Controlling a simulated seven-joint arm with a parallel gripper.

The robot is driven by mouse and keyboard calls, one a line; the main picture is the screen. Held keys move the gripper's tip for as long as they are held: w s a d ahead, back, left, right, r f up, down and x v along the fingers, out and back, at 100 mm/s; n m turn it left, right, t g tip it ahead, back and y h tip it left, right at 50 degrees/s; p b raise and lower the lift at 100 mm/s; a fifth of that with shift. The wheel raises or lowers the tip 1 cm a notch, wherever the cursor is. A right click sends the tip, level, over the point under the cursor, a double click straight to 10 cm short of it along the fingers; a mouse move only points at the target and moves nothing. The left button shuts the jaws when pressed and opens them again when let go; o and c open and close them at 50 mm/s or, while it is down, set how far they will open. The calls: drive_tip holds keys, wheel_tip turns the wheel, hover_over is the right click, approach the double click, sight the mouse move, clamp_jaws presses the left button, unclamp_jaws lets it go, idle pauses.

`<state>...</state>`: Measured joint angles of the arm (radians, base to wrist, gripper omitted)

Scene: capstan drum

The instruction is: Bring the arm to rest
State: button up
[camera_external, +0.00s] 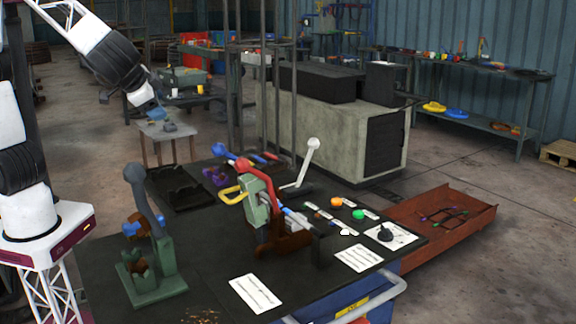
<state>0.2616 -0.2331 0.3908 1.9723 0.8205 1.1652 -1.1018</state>
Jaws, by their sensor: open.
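My arm comes in from the left edge. Its white lattice link runs from the top left into a black joint and a white wrist that points down and right. My gripper (157,113) is at the end of the wrist, small and far off, over or in front of a small grey side table (166,133). It is open, and I see nothing held in it. The fingertips are hard to tell from the blue-grey things behind them. The gripper is well apart from the dark workbench (215,250) in front.
On the workbench stand a green-grey lever device (150,265), a red-handled device (258,200), a white lever (305,165), coloured knobs (358,214) and white sheets (255,293). A rust-red tray (440,225) lies to the right. A large grey machine (340,135) stands behind.

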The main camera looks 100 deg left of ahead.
drive_tip(key=s+a+f+m+h, duration=0.1)
drive_tip(key=s+h, duration=0.3)
drive_tip(key=s, duration=1)
drive_tip(key=s+a+f+m+h, duration=0.1)
drive_tip(key=s+m+h, duration=0.3)
drive_tip(key=s, duration=1.1)
drive_tip(key=shift+s+a, duration=0.25)
drive_tip(key=shift+a, duration=0.3)
